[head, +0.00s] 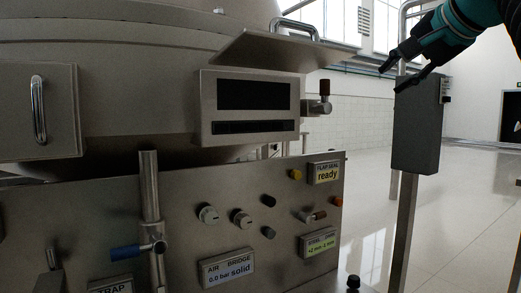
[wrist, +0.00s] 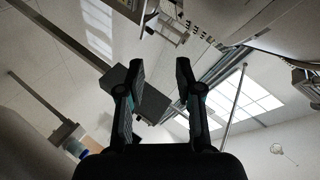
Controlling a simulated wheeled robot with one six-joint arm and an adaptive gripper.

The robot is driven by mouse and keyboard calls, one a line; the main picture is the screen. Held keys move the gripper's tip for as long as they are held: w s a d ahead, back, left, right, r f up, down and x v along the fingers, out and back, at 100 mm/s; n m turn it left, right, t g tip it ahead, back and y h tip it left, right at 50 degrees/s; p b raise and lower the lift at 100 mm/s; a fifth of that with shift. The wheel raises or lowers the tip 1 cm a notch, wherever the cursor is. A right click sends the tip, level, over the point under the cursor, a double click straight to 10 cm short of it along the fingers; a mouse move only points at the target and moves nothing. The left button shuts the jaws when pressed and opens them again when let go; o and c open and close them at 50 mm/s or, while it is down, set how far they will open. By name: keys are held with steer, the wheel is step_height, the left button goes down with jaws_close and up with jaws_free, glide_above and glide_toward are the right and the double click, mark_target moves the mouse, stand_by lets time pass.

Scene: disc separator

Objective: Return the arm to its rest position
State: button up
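My gripper (head: 393,77) is at the upper right of the head view, on the end of my teal and black arm. It points to the left and its two black fingers are apart. In the wrist view my gripper (wrist: 160,68) also shows both fingers spread, with nothing between them. In the head view it appears at the top of a dark grey box (head: 417,135) on a post; I cannot tell whether it touches the box.
The steel separator has a control panel (head: 180,215) with knobs and labels, and a raised open flap (head: 285,50). Open tiled floor (head: 460,200) lies at the right.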

step_height(320, 180, down, 28)
steer(key=s+n+g+h, duration=0.2)
steer(key=n+g+h, duration=0.1)
steer(key=n+g, duration=0.1)
steer(key=s+a+f+n+g, duration=0.1)
steer(key=s+a+f+n, duration=0.2)
steer(key=s+f, duration=0.5)
steer(key=s+a+f+n+g, duration=0.2)
steer(key=s+a+f, duration=0.4)
steer(key=f, duration=0.9)
steer(key=shift+s+f+n+y, duration=0.15)
steer(key=shift+s+n+y, duration=0.25)
steer(key=shift+s, duration=1.1)
